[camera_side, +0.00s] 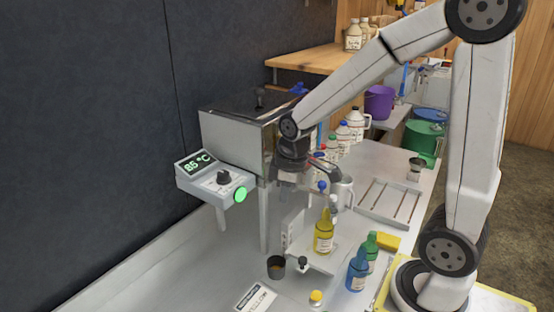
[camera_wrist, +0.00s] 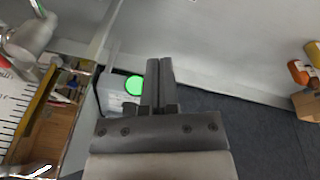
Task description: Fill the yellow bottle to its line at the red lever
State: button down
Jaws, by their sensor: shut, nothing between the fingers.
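The yellow bottle (camera_side: 323,240) stands upright on a small metal platform (camera_side: 325,262) below the evaporator in the side view. Its syrup level and fill line are too small to read. A blue knob (camera_side: 321,187) shows just above the bottle. A small red part (camera_side: 320,155) shows beside my wrist; I cannot tell whether it is the red lever or a cap behind. My gripper (camera_side: 287,186) is in front of the evaporator, above and left of the bottle. In the wrist view my gripper (camera_wrist: 158,65) is shut and empty.
A control box (camera_side: 212,180) reading 85 °C has a green button (camera_side: 240,194), also in the wrist view (camera_wrist: 134,85). Blue (camera_side: 357,270) and green (camera_side: 370,246) bottles stand right of the platform. A dark cup (camera_side: 276,267) stands to its left. A drain rack (camera_side: 388,203) lies behind.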

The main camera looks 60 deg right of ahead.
jog(key=w+d+r+n+g, duration=0.2)
jog(key=w+d+r+n, duration=0.1)
jog(key=d+r+n, duration=1)
jog(key=shift+d+r, duration=1.5)
jog(key=shift+d, duration=0.45)
jog(key=shift+w+f, duration=0.1)
jog(key=shift+f, duration=0.05)
notch_tip(320, 180, down, 14)
jog(key=shift+r, duration=0.1)
